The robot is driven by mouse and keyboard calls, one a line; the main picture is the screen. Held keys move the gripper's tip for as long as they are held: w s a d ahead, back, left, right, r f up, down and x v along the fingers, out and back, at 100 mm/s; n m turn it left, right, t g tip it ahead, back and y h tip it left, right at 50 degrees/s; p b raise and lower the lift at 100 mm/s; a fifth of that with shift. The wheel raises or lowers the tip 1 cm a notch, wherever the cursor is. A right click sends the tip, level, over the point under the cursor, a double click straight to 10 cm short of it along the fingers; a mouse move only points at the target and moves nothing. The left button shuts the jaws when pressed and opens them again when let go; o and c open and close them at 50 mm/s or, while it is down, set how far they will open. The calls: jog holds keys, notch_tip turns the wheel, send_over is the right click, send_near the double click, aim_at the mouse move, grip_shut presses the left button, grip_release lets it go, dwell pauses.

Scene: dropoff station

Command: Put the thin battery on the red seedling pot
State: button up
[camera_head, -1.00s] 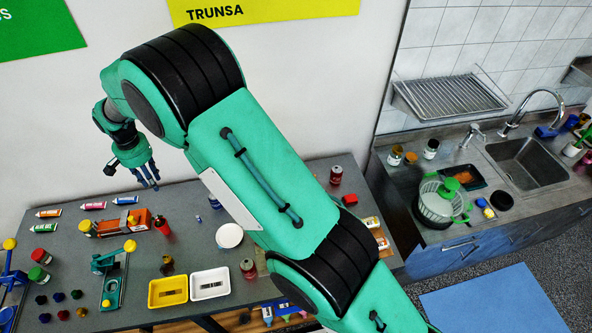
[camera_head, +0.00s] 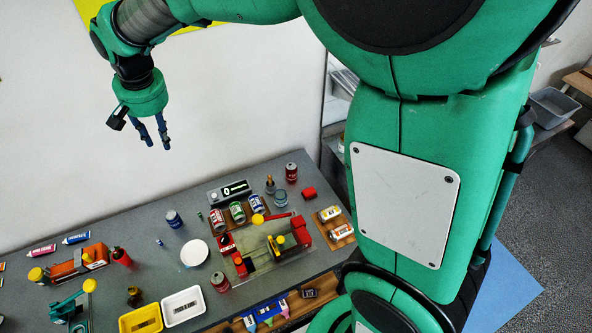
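My gripper (camera_head: 156,146) is high over the back left of the grey table, fingers pointing down, apart, with nothing seen between them. A small thin blue-and-white cylinder (camera_head: 159,242), perhaps the thin battery, stands on the table below it, left of a white round dish. A small green upright piece (camera_head: 200,216) stands right of the blue jar; it is too small to tell whether it is a battery.
A blue jar (camera_head: 174,219) and white dish (camera_head: 194,253) stand near the small cylinder. A yellow tray (camera_head: 141,319) and white tray (camera_head: 183,306) lie in front. Cans, a scale (camera_head: 228,192) and a red-yellow toy on a clear board crowd the right. My arm covers the right side.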

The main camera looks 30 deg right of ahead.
jog(key=s+d+r+t, duration=0.1)
jog(key=s+d+r, duration=0.3)
jog(key=s+d, duration=0.7)
jog(key=s+d+r+t, duration=0.1)
jog(key=s+d+r, duration=0.3)
jog(key=s+d, duration=0.8)
jog(key=s+d+f+t+h, duration=0.1)
jog(key=s+d+f, duration=0.1)
jog(key=s, duration=0.6)
jog(key=shift+s+d+f, duration=0.2)
jog(key=shift+d+f, duration=0.05)
jog(key=shift+d, duration=0.6)
notch_tip(320, 180, down, 18)
jog(key=b, duration=1.7)
jog(key=shift+r+b, duration=0.15)
jog(key=shift+b, duration=0.25)
